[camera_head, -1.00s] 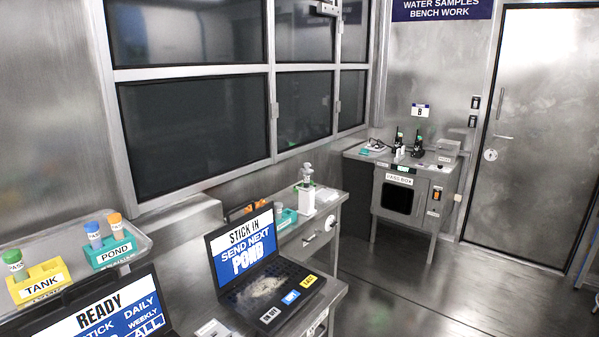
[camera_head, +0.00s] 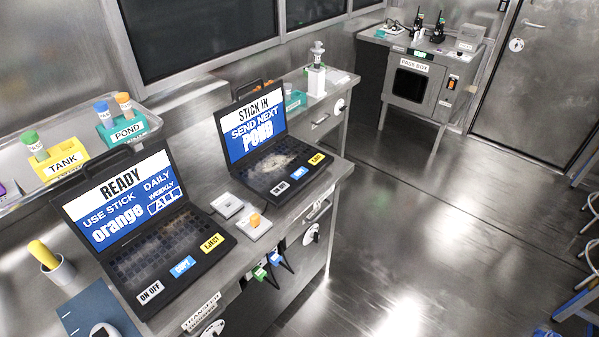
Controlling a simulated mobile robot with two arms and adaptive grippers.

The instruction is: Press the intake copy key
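Two open black laptops stand on the steel bench. The far laptop (camera_head: 272,150) reads "STICK IN", "SEND NEXT POND". It has its own blue copy key (camera_head: 299,172) between similar white and yellow keys. I cannot read which laptop is the intake one. Neither of my grippers is in view.
White pads (camera_head: 227,205) lie between the laptops, one with an orange piece (camera_head: 254,220). A cup with a yellow item (camera_head: 57,272) stands left. A shelf holds the yellow TANK rack (camera_head: 62,161) and teal POND rack (camera_head: 128,129). The floor (camera_head: 400,220) right is open.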

